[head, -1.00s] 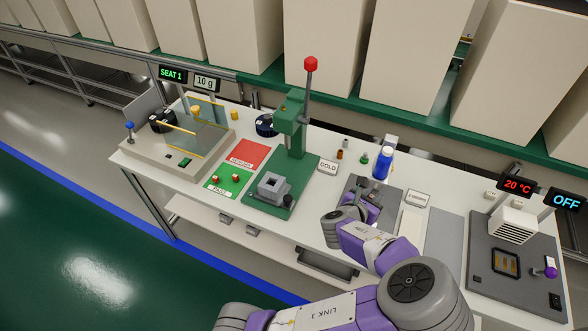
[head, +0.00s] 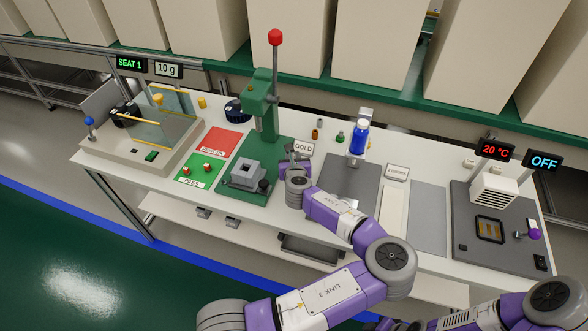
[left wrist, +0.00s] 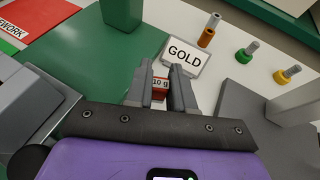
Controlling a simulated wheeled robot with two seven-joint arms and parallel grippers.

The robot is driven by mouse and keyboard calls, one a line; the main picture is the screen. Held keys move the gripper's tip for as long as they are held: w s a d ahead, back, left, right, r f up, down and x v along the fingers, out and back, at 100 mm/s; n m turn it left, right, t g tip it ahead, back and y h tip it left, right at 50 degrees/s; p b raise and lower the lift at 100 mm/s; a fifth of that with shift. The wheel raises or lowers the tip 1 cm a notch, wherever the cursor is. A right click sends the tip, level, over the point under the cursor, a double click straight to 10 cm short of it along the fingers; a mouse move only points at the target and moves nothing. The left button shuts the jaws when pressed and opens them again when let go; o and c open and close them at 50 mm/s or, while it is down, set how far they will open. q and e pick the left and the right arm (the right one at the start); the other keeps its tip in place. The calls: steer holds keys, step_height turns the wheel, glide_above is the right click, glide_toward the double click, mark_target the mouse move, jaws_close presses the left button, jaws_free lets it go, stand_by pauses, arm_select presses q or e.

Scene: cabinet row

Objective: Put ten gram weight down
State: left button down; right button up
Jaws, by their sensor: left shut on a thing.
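In the head view my left gripper (head: 294,165) is over the bench, just right of the green press and in front of the GOLD sign (head: 303,148). The weight cannot be made out there. Whether it touches the surface below, I cannot tell. My right gripper is not in view.
The green press (head: 262,110), red mat (head: 219,141) and green mat (head: 200,172) lie between. A blue bottle (head: 358,140) and small coloured fittings (head: 317,130) stand behind the arm.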

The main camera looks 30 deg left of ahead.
arm_select(q)
steer(key=shift+f+b, duration=0.75)
steer(key=shift+f, duration=1.55)
steer(key=shift+f, duration=0.15)
steer(key=c, duration=1.3)
jaws_free()
steer(key=shift+o, duration=0.2)
